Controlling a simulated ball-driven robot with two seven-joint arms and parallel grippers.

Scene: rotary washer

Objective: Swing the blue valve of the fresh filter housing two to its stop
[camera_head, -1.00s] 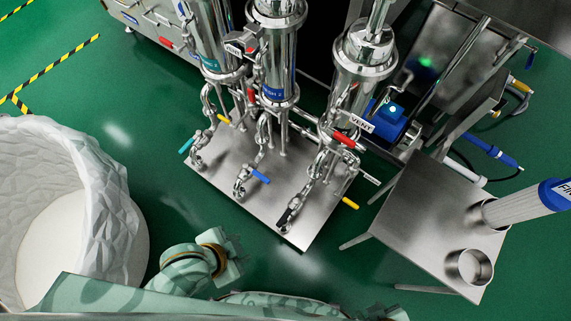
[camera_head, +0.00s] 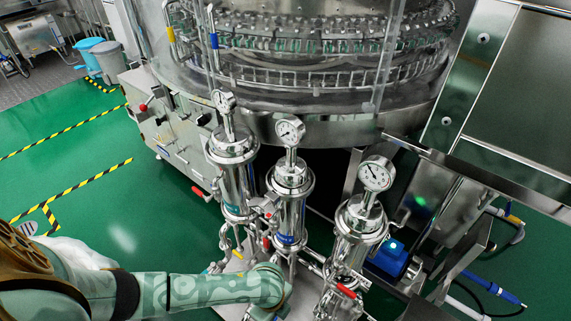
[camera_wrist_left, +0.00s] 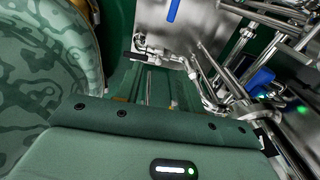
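Three steel filter housings stand in a row in the head view. The middle one (camera_head: 289,192), with a blue band at its foot, is presumably housing two. My left arm crosses from the left and ends in front of its lower pipework, so the blue valve below is hidden there. In the left wrist view a blue handle (camera_wrist_left: 173,9) shows at the top edge over the steel plate (camera_wrist_left: 190,32). A second blue part (camera_wrist_left: 258,80) lies among pipes at right; I cannot tell what it is. My right gripper is not in view.
Pressure gauges (camera_head: 290,131) top the housings. A red handle (camera_head: 346,290) juts out at the right housing, beside a blue motor (camera_head: 388,258). The large rotary washer (camera_head: 310,70) stands behind. Green floor (camera_head: 110,215) is open at the left.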

